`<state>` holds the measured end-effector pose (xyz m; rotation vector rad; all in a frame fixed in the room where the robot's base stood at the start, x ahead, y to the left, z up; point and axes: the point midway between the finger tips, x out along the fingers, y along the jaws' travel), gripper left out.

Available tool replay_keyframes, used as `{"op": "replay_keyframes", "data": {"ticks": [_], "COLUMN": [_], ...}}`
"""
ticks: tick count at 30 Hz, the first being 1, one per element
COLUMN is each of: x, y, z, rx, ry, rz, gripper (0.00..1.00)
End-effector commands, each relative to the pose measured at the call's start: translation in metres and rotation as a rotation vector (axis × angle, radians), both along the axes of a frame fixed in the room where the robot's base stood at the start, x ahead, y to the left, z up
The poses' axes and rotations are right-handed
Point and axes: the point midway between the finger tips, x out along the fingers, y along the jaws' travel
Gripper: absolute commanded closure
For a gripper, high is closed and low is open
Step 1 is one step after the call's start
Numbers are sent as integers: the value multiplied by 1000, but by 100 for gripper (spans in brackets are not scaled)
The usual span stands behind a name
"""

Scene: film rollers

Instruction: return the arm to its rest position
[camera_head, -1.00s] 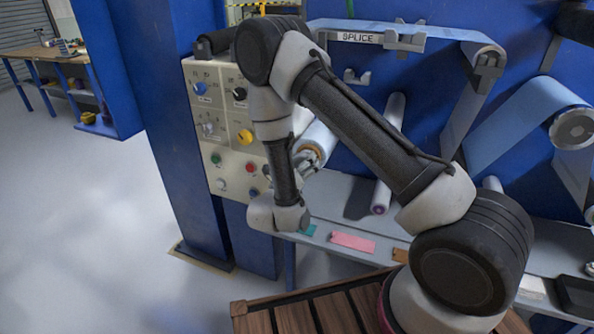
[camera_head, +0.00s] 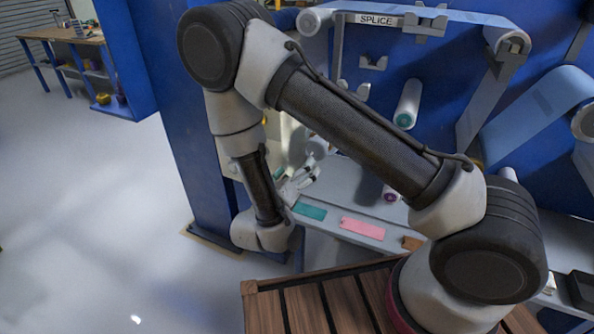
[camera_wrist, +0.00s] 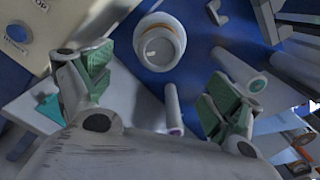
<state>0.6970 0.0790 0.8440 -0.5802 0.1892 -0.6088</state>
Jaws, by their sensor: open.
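My gripper (camera_head: 301,182) is left of centre in the head view, at the end of my folded arm, in front of the machine and above its grey ledge. In the wrist view my gripper (camera_wrist: 152,92) shows two green-padded fingers spread wide apart with nothing between them. A white roller end with a round core (camera_wrist: 160,42) shows beyond the fingers at top centre, apart from them. My forearm and upper arm cross the middle of the head view and hide much of the control panel.
The ledge carries a teal label (camera_head: 310,211), a pink label (camera_head: 362,228) and an orange label (camera_head: 411,243). A roller with a teal end (camera_head: 407,105) sticks out of the blue machine. A slatted wooden deck (camera_head: 300,305) lies below. The grey floor (camera_head: 90,220) at left is clear.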

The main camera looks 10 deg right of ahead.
Motion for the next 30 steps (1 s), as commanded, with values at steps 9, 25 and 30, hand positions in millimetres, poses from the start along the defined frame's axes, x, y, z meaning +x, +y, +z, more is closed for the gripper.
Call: {"op": "replay_keyframes", "data": {"ticks": [9,25,30], "x": [-9,-118,-155], "y": [-19,-149,-165], "z": [-9,70,104], "rx": [65,650,969], "ry": [-3,-342,-529], "rz": [-84,-1050,-1409], "gripper": [9,9,9]}}
